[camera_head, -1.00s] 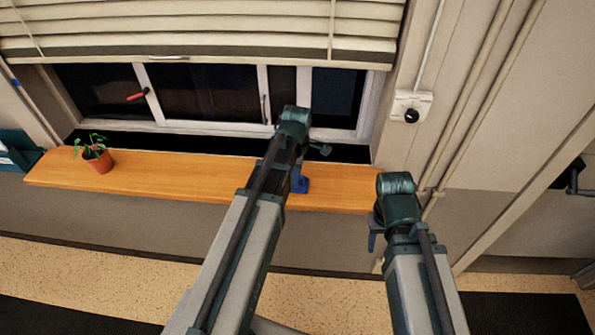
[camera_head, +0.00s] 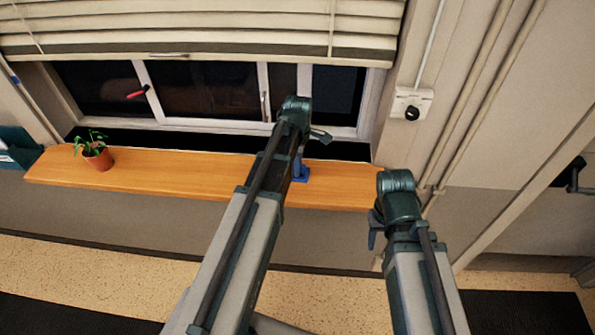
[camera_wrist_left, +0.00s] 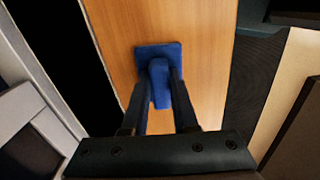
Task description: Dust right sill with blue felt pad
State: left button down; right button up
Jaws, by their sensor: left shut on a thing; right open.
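The wooden sill (camera_head: 190,177) runs under the window; it also fills the middle of the left wrist view (camera_wrist_left: 206,40). The blue felt pad (camera_head: 302,175) is at the sill's right part, partly hidden behind my left arm. In the left wrist view the pad (camera_wrist_left: 145,52) is a flat blue square with a raised blue grip. My left gripper (camera_wrist_left: 160,88) is shut on that grip, and the pad appears to rest on the wood. My right gripper (camera_head: 376,232) is in front of the sill's right end, apart from it; its fingers are mostly hidden.
A potted plant (camera_head: 98,157) stands on the sill's left part. A teal holder (camera_head: 18,150) is beyond the left end. The window (camera_head: 200,92) with a lowered blind is behind. A wall switch (camera_head: 411,104) and pipes are at right. The sill between plant and pad is clear.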

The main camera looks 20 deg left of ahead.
dwell(0.3)
pick_arm(q)
notch_tip(320, 180, up, 6)
jog(key=p, duration=0.6)
notch_tip(320, 180, up, 3)
jog(key=p, duration=0.3)
jog(key=shift+r, duration=0.1)
dwell(0.4)
